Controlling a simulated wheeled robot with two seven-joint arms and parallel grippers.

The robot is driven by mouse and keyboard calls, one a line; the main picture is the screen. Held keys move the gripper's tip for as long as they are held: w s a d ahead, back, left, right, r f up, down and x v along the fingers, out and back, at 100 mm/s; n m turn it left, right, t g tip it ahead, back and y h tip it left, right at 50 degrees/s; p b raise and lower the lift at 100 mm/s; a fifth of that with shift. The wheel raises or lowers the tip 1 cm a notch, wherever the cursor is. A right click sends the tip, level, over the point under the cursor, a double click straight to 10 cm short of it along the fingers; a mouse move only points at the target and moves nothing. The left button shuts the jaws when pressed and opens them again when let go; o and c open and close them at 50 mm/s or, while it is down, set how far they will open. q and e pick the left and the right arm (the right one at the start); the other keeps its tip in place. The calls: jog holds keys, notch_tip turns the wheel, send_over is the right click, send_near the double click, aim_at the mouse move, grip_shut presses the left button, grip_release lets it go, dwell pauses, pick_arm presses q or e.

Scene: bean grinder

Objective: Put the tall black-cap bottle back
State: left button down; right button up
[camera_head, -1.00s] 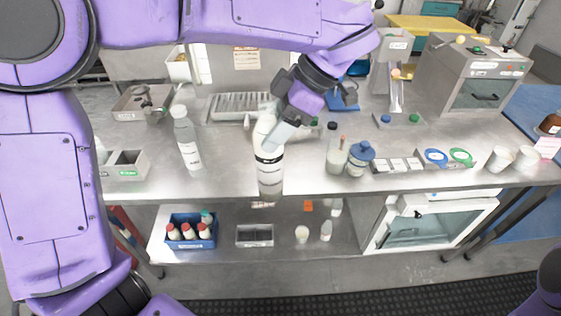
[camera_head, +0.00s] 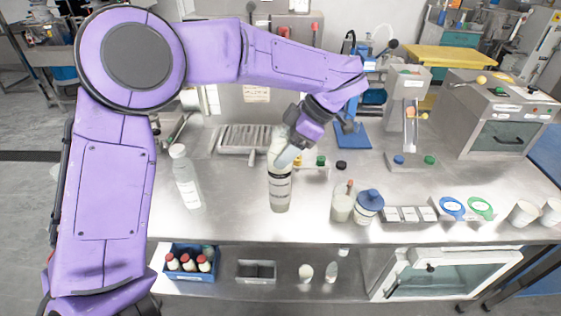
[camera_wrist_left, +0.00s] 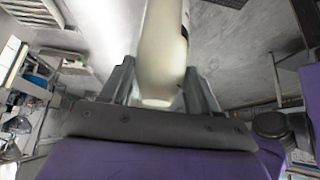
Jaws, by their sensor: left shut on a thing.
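My left gripper (camera_head: 288,152) is shut on the upper part of a tall white bottle (camera_head: 280,190) with dark bands, over the middle of the steel table. The bottle is near upright. Its top is partly hidden by the gripper, so I cannot make out a black cap. I cannot tell whether its base touches the table. In the left wrist view the pale bottle (camera_wrist_left: 163,55) sits between the two fingers (camera_wrist_left: 160,85). My right gripper is not in view.
A clear bottle (camera_head: 186,180) with a pale cap stands to the left. A beaker (camera_head: 342,203) and a blue-lidded jar (camera_head: 368,207) stand to the right. A ribbed tray (camera_head: 243,140) lies behind. The table between the clear bottle and the held one is bare.

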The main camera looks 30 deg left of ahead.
pick_arm(q)
jog(key=w+a+f+p, duration=0.2)
jog(key=w+a+f, duration=0.2)
jog(key=f, duration=0.5)
jog(key=shift+d+f, duration=0.1)
jog(key=shift+c, duration=1.3)
grip_release()
jog(key=shift+f, duration=0.1)
jog(key=v, duration=1.2)
jog(key=shift+b, duration=0.4)
